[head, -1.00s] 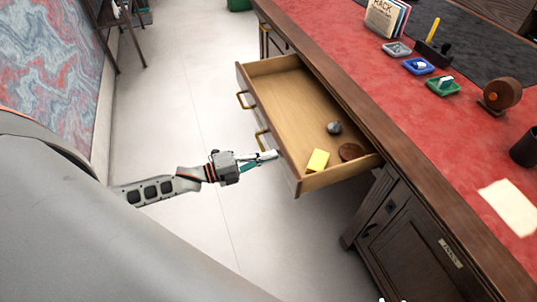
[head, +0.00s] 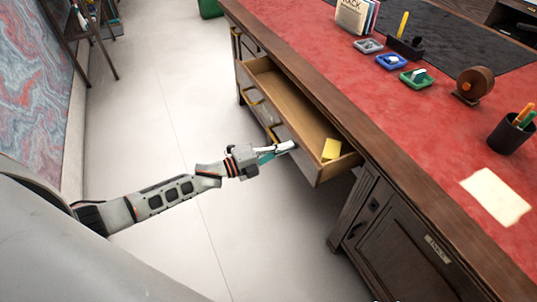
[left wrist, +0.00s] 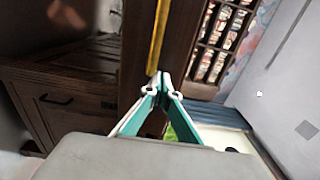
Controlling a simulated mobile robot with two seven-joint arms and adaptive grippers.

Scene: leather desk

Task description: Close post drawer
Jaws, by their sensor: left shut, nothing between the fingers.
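The wooden drawer (head: 290,102) sticks part way out of the desk's side in the head view. A yellow block (head: 331,149) lies inside at its near end. My left gripper (head: 291,146) is shut and empty, with its fingertips at the drawer's outer front face, near the brass handle (head: 272,131). I cannot tell whether they touch it. In the left wrist view the shut fingertips (left wrist: 160,78) are at a dark wooden face below a long brass handle (left wrist: 158,35). My right gripper is not in view.
The red-topped desk (head: 310,50) carries small trays, a pen cup (head: 511,134) and a paper sheet (head: 496,196). A dark cabinet (head: 400,235) stands below it at right. Pale floor (head: 150,100) lies open at left.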

